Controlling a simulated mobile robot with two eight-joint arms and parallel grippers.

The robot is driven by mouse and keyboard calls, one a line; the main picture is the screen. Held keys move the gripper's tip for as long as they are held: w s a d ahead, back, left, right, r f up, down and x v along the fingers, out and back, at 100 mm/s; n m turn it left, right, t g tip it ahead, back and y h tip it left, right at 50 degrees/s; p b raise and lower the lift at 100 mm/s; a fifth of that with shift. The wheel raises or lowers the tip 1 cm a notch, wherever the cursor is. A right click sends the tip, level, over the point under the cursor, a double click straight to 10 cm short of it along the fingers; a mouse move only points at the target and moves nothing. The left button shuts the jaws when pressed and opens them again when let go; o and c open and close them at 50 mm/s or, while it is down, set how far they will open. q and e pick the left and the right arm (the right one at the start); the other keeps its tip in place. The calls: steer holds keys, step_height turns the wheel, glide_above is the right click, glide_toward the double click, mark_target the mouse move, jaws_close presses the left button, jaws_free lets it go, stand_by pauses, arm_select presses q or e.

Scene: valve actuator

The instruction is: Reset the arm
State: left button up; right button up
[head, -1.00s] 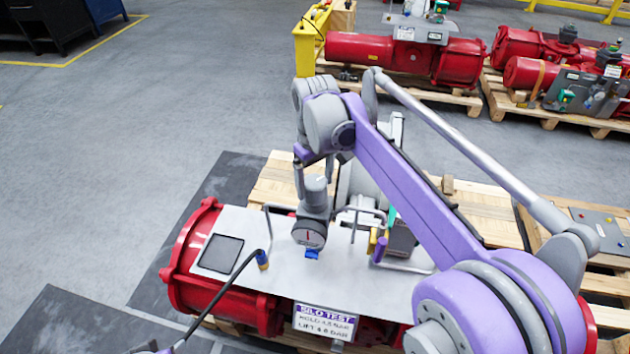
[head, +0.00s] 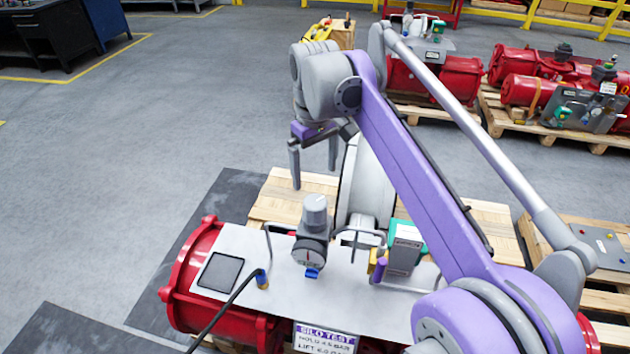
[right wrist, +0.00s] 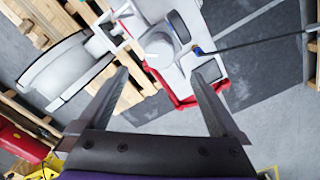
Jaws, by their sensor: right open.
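My right arm's purple links cross the head view, and my right gripper (head: 314,163) hangs open with its fingers pointing down, raised above and behind the regulator. The right wrist view also shows my right gripper (right wrist: 160,90) with its two fingers spread and nothing between them. The grey regulator with a round gauge (head: 310,240) stands upright on the white plate (head: 345,292) of the red valve actuator (head: 195,268). The gripper is apart from it. My left gripper does not show.
A black hose (head: 228,304) ends at a blue-and-brass fitting on the plate. Wire guards (head: 357,234) and a grey-green box (head: 404,250) stand to the regulator's right. A large pale wheel-like part (head: 362,185) is behind. More red actuators (head: 530,90) on pallets stand at the back right.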

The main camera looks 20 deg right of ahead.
steer(key=shift+r, duration=0.3)
steer(key=s+a+f+m+t, duration=0.2)
steer(key=s+a+f+t, duration=0.2)
steer(key=s+f, duration=1.5)
steer(key=shift+f+m+t, duration=0.4)
steer(key=shift+f+t, duration=0.5)
steer(key=shift+d, duration=0.1)
